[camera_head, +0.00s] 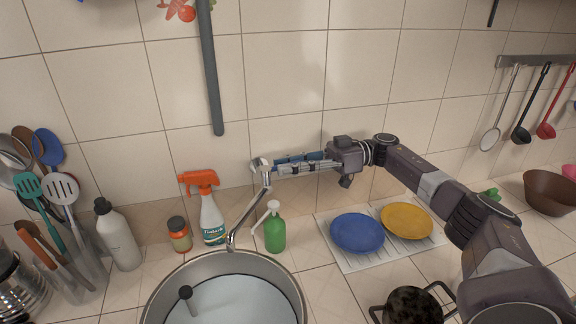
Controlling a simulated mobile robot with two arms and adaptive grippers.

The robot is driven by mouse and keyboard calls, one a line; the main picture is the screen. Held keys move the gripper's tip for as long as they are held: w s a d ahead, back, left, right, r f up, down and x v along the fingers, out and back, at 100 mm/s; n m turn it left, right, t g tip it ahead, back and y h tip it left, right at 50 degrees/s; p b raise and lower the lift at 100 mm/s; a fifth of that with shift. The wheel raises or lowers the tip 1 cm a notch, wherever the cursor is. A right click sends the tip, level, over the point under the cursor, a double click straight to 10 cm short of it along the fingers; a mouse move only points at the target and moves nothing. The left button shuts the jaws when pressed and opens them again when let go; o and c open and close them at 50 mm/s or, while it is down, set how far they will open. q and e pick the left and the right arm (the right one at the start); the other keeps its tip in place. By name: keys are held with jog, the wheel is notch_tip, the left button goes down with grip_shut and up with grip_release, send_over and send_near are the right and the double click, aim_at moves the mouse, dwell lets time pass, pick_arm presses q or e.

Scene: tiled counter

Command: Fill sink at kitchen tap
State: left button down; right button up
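The chrome tap (265,181) stands behind the round metal sink (158,302). Its curved spout (233,238) ends over the sink's back rim. A pale blue, flat surface that looks like water (240,300) lies in the sink. No stream from the spout can be made out. My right gripper (276,166) reaches in from the right, its long fingers pointing left at the top of the tap. The fingertips are at or very near the tap's head; contact and the gap between the fingers are unclear. My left gripper is out of view.
A green soap bottle (275,234), spray bottle (212,218), jar (180,236) and white bottle (119,240) stand around the sink's back. Blue (357,233) and yellow plates (406,221) lie right on a rack (345,262). A dark pot (412,306) is in front.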

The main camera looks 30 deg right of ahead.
dwell(0.3)
jog(key=v, duration=0.7)
jog(key=shift+d, duration=0.2)
dwell(0.5)
